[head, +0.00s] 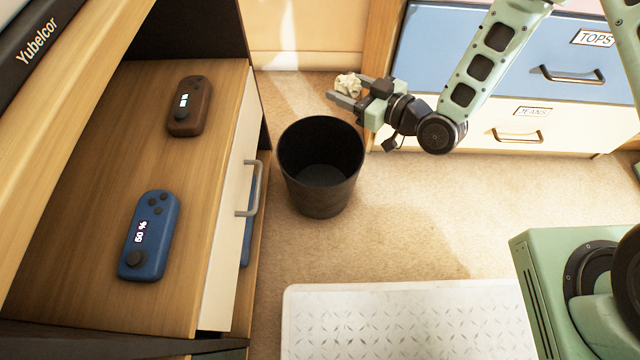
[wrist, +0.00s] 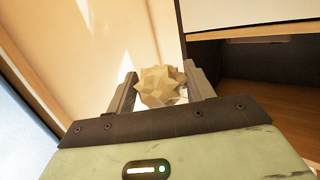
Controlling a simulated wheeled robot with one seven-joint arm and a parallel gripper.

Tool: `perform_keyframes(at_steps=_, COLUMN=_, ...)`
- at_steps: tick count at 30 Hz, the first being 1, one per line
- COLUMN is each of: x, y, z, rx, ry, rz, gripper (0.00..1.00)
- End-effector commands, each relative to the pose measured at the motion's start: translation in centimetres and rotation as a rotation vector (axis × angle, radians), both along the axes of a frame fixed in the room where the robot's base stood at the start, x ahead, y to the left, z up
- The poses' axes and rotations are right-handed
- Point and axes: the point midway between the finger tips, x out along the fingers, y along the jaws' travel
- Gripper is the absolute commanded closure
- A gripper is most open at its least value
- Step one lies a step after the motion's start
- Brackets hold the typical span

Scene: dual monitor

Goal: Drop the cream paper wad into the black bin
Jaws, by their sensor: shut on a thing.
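The cream paper wad (head: 348,85) is a crumpled ball between the fingertips of my gripper (head: 346,94). In the wrist view the wad (wrist: 160,86) sits between both fingers of my gripper (wrist: 162,92), which is shut on it. The black bin (head: 321,165) stands upright on the carpet, open at the top, and its visible inside looks empty. In the head view the gripper and wad appear beyond the bin's far rim, slightly right of its middle. The exact height above the bin cannot be told. The bin does not show in the wrist view.
A wooden shelf with a brown controller (head: 187,106) and a blue controller (head: 147,235) is left of the bin. A drawer handle (head: 250,188) sticks out near the bin. Blue and cream drawers (head: 480,60) stand behind. A white textured mat (head: 400,320) lies in front.

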Motion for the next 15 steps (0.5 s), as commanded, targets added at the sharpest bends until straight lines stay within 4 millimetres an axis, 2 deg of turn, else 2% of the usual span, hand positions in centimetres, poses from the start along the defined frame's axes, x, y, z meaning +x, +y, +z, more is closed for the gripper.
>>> perform_keyframes(at_steps=1, x=-0.4, y=0.8, z=-2.6, rx=-0.001, ry=-0.001, rz=0.028, gripper=0.68)
perform_keyframes(at_steps=6, x=-1.5, y=2.7, z=-5.3, rx=-0.001, ry=-0.001, rz=0.099, gripper=0.68)
perform_keyframes(at_steps=15, x=-2.3, y=3.9, z=-6.6, rx=0.000, ry=0.000, rz=0.144, gripper=0.68)
